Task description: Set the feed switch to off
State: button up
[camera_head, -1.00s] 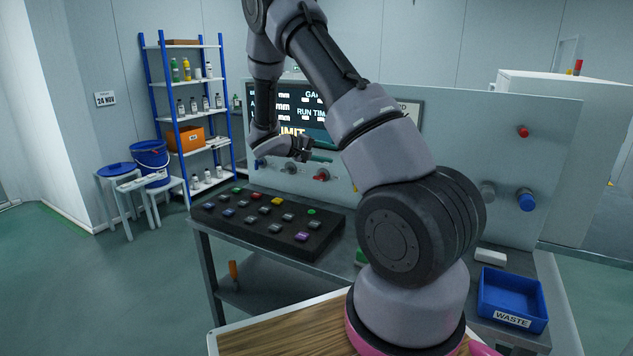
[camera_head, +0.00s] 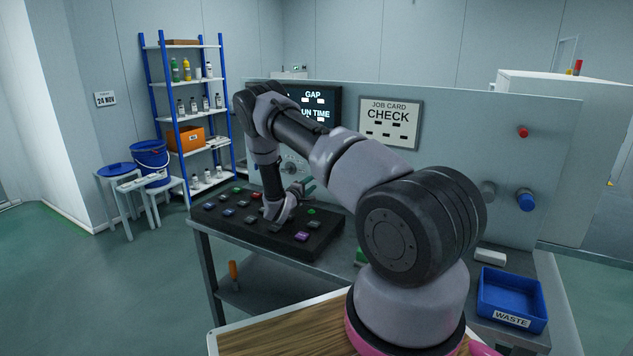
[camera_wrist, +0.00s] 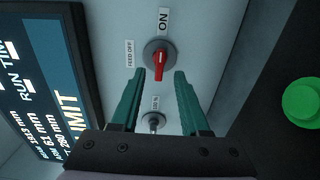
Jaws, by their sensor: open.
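The feed switch (camera_wrist: 159,62) is a red handle on a round grey base, set in the pale panel. A "FEED OFF" label (camera_wrist: 130,53) is left of it in the wrist view, and an "ON" label (camera_wrist: 163,21) is above it. The handle lies along the up-down line of that view, one end near the ON label; which end is the pointer is unclear. My gripper (camera_wrist: 160,75) is open. Its two green fingers flank the handle's lower end in the picture, with no clear contact. In the head view, my arm hides the switch.
A grey knob (camera_wrist: 153,121) shows between my fingers, nearer the palm. A display screen (camera_wrist: 40,85) is at the left. The black button box (camera_head: 235,222) lies beneath my forearm on the bench. A blue waste bin (camera_head: 512,300) stands at the right.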

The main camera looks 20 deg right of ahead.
jog(key=shift+x, duration=2.05)
grip_shut()
jog(key=shift+n, duration=8.9)
